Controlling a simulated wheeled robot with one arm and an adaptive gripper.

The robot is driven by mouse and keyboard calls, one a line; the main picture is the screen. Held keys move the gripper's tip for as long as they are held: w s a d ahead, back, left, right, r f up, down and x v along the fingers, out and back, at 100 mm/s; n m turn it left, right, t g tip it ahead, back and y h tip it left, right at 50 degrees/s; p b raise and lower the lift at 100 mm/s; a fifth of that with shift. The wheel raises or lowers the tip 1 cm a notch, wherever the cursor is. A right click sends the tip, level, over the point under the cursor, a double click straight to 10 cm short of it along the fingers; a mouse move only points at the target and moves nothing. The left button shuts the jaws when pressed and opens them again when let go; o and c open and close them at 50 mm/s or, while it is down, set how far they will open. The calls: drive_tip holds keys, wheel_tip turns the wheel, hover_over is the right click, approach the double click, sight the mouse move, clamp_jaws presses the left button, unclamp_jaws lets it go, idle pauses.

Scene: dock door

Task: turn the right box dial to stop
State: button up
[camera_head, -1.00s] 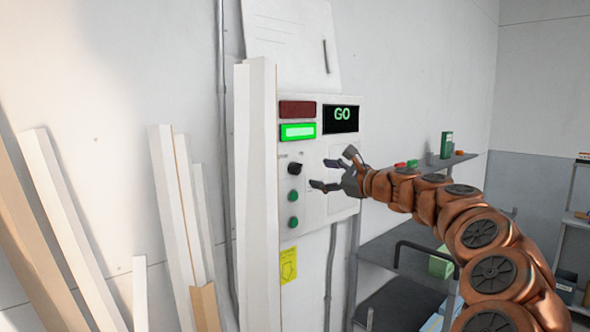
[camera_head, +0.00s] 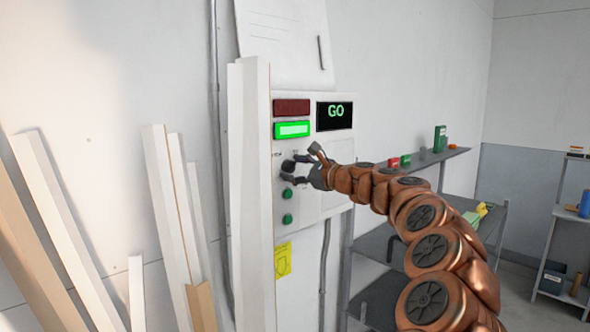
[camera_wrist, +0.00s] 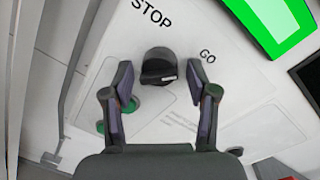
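The dial (camera_wrist: 159,64) is a black round knob on the white control box (camera_head: 322,205). In the wrist view it sits between the labels STOP and GO, and its white mark points toward the GO side. My gripper (camera_wrist: 160,82) is open, with one finger on each side of the dial and gaps showing between them. In the head view, my gripper (camera_head: 292,167) is at the dial (camera_head: 287,166), which is partly visible between the fingers. The box display (camera_head: 335,115) reads GO in green.
A green lamp (camera_head: 292,130) is lit below a dark red one (camera_head: 292,107). Two green buttons (camera_head: 287,219) sit below the dial. White boards (camera_head: 252,200) lean close to the left of the box. Shelves (camera_head: 400,170) stand to the right.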

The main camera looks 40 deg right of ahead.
drive_tip(key=c, duration=0.9)
drive_tip(key=shift+c, duration=0.2)
drive_tip(key=shift+n+b, duration=0.4)
drive_tip(key=shift+b, duration=0.05)
drive_tip(key=n+b, duration=0.2)
drive_tip(key=shift+d+f+n+b, duration=0.1)
drive_tip(key=shift+f+n+b, duration=0.05)
drive_tip(key=shift+n+b, duration=0.15)
drive_tip(key=n+b, duration=0.3)
drive_tip(key=shift+n+g+h, duration=0.3)
drive_tip(key=n+b, duration=0.2)
drive_tip(key=n, duration=0.1)
drive_tip(key=n+b, duration=0.2)
drive_tip(key=shift+r, duration=0.25)
drive_tip(key=shift+r+n+h+b, duration=0.2)
drive_tip(key=shift+n+b, duration=0.25)
drive_tip(key=shift+n, duration=0.3)
drive_tip(key=shift+r+n+h+b, duration=0.1)
drive_tip(key=shift+n+h+b, duration=0.1)
drive_tip(key=shift+n+b, duration=0.4)
drive_tip(key=shift+n, duration=0.35)
